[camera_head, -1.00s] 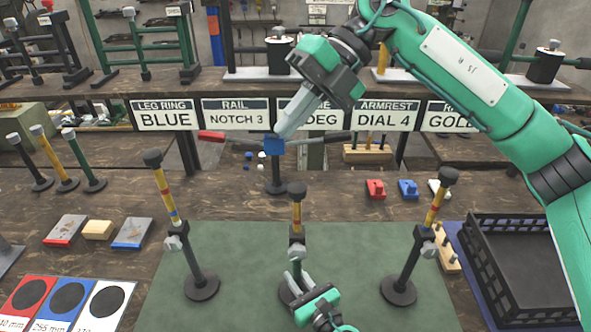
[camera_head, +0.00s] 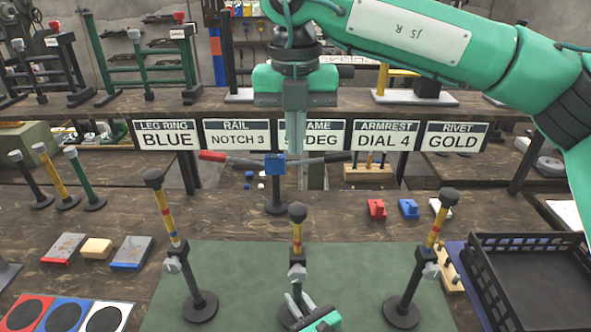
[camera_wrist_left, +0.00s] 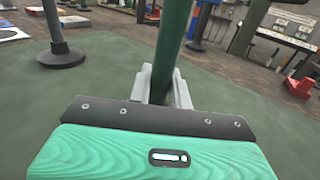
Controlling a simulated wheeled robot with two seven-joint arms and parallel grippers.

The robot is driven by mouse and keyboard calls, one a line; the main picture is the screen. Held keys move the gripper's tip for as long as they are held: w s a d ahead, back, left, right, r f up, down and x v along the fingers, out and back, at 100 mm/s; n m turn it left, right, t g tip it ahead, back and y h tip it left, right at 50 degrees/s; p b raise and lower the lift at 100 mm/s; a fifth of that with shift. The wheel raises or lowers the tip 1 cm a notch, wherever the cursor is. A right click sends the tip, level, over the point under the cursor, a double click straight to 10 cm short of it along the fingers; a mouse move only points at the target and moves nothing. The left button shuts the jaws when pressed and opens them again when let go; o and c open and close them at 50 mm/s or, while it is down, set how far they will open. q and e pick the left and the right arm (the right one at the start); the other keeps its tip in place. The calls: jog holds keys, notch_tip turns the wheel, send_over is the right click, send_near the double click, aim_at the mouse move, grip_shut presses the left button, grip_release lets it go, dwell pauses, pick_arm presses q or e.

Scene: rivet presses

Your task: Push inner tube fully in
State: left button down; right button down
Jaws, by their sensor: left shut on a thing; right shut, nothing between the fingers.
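Three telescoping stands rise from the green mat (camera_head: 345,275). The middle one has a black-capped inner tube (camera_head: 297,232) with yellow and red bands showing above a dark collar with a grey knob (camera_head: 297,271). The left stand's inner tube (camera_head: 167,215) and the right one's (camera_head: 434,232) also show bands and lean. My left gripper (camera_head: 300,303) is shut on the middle stand's lower tube, which looks dark green in the left wrist view (camera_wrist_left: 174,45). My right gripper (camera_head: 294,135) is shut and empty, pointing down, above and behind the middle stand.
A blue block with red and black handles (camera_head: 275,165) stands on a post just beneath my right gripper. A sign row (camera_head: 237,133) hangs behind. A black tray (camera_head: 535,285) is at right; coloured pads (camera_head: 65,315) lie at left.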

send_near(297, 222)
jog(key=f, duration=0.1)
jog(key=w+f, duration=0.1)
jog(key=f, duration=0.1)
jog(key=w+f, duration=0.1)
jog(key=f, duration=0.1)
jog(key=shift+a, duration=0.1)
notch_tip(297, 222, down, 6)
jog(key=shift+f, duration=0.1)
jog(key=shift+s+f, duration=0.15)
jog(key=shift+f, duration=0.15)
notch_tip(297, 222, up, 15)
dwell(0.7)
